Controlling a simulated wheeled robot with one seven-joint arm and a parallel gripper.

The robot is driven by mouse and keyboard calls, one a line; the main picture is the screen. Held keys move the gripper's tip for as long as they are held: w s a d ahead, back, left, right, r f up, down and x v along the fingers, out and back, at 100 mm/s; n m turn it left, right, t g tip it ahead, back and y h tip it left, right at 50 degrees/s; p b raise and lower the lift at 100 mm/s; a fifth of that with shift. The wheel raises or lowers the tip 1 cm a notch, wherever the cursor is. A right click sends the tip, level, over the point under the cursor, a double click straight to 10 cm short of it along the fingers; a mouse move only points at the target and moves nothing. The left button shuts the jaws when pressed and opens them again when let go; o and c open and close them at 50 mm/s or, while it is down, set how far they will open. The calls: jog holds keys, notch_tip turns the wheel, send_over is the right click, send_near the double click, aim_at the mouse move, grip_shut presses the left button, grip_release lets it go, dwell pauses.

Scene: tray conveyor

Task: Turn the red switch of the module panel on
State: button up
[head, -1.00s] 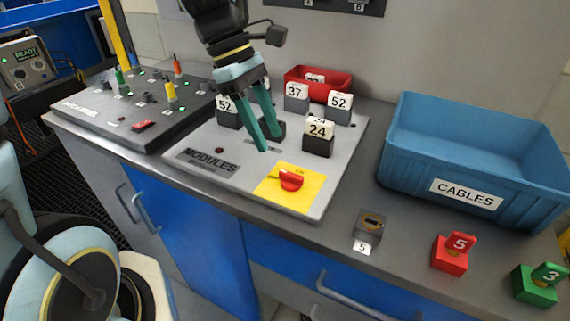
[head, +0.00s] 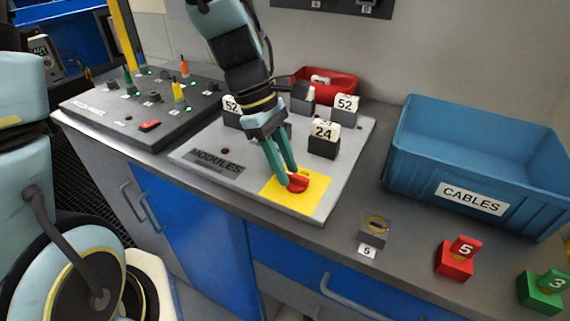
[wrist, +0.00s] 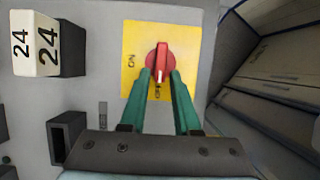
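The module panel (head: 210,150) is a light grey board on the counter. Its red switch (head: 298,185) sits on a yellow square (head: 318,190) at the panel's front right corner. In the wrist view the red switch (wrist: 160,55) has its handle lengthwise in the picture, the white mark at the lower end. An "ON" label (wrist: 131,61) is left of it; another label below is partly hidden between the fingers. My gripper (head: 289,177) is open, its green fingertips either side of the handle's lower end. I cannot tell whether they touch it.
Number blocks such as 24 (head: 324,140) and 52 (head: 345,110) stand on the panel behind the switch. A red bin (head: 335,85) is at the back. A blue CABLES bin (head: 480,165) stands right. A dark panel with small switches (head: 150,115) lies left.

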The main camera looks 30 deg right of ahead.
grip_shut()
jog(key=shift+m+p, duration=0.3)
jog(key=m+p, duration=0.1)
jog(key=m+y+p, duration=0.1)
jog(key=shift+w+d+r+m+g, duration=0.15)
jog(key=shift+d+m+g, duration=0.15)
jog(key=shift+d, duration=0.05)
jog(key=m+y+p, duration=0.1)
jog(key=m, duration=0.1)
jog(key=d+m+y+p, duration=0.1)
jog(key=m, duration=0.1)
jog(key=shift+m+p, duration=0.3)
jog(key=shift+p, duration=0.05)
jog(key=m+y, duration=0.1)
jog(key=m, duration=0.1)
jog(key=d+m+y+p, duration=0.1)
jog(key=m, duration=0.2)
jog(key=shift+d+t+p, duration=0.1)
jog(key=shift+t+p, duration=0.2)
jog(key=shift+t, duration=0.1)
jog(key=shift+s+d+m+t+y, duration=0.1)
jog(key=shift+s+m+t+y, duration=0.1)
jog(key=shift+m, duration=0.65)
jog(key=shift+s+d+m+t+y, duration=0.15)
jog(key=shift+m+t+y, duration=0.05)
jog(key=shift+m, duration=0.7)
jog(key=shift+s+d+m+t+y, duration=0.1)
jog(key=shift+s+m+t+y, duration=0.1)
jog(key=shift+m, duration=0.65)
